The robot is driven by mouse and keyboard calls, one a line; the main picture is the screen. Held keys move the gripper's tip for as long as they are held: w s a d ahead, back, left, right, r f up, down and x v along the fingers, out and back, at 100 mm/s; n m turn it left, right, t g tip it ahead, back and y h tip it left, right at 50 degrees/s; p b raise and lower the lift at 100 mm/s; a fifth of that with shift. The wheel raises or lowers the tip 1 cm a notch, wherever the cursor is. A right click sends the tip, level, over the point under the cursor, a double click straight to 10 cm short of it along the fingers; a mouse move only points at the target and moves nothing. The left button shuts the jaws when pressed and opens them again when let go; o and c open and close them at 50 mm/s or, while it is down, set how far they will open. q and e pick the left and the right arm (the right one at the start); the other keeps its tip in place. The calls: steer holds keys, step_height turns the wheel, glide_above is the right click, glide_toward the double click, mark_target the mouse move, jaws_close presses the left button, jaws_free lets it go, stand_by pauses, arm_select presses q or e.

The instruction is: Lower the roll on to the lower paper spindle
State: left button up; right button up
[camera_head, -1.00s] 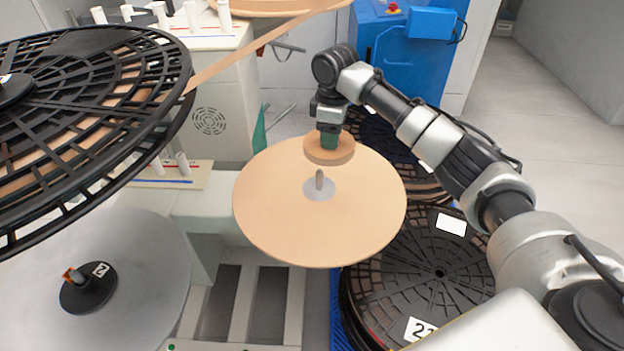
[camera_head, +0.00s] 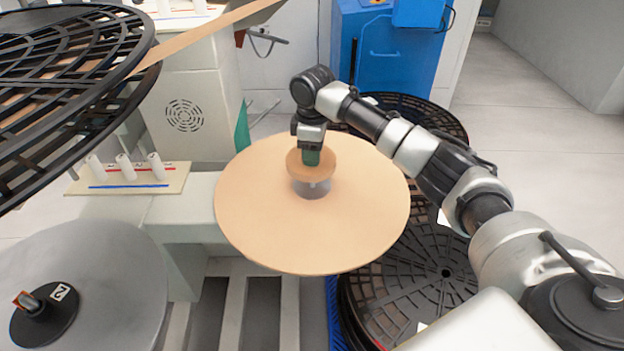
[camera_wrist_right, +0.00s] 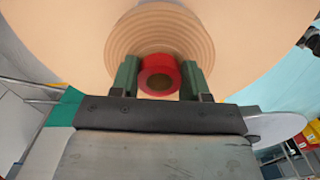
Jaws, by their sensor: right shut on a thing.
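My right gripper (camera_head: 311,158) points down and is shut on the roll (camera_head: 311,170), a small tan paper disc. In the wrist view the green fingers sit either side of the roll's red core (camera_wrist_right: 159,76), with the tan ringed paper (camera_wrist_right: 158,32) beyond. In the head view the roll appears above the grey hub of the lower paper spindle (camera_head: 313,188), at the middle of a large tan disc (camera_head: 265,225). The roll hides most of the spindle pin. Its exact height and centring cannot be told. My left gripper is out of view.
A black slotted reel (camera_head: 75,60) overhangs at upper left. A grey disc (camera_head: 110,270) with a black hub lies at lower left. Black reels (camera_head: 425,290) are stacked below right. A blue machine (camera_head: 385,60) stands behind. Open floor (camera_head: 530,130) is at right.

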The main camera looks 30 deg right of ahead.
mark_target(313, 186)
step_height(313, 186, down, 2)
step_height(313, 186, down, 5)
steer(key=shift+r+b, duration=0.2)
steer(key=shift+b, duration=0.1)
steer(key=shift+f, duration=0.2)
steer(key=o, duration=1)
arm_select(q)
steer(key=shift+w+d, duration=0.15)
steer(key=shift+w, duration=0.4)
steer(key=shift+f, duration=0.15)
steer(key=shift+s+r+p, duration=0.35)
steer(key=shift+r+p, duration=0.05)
steer(key=shift+p, duration=0.2)
arm_select(e)
step_height(313, 186, up, 12)
steer(key=shift+r, duration=0.15)
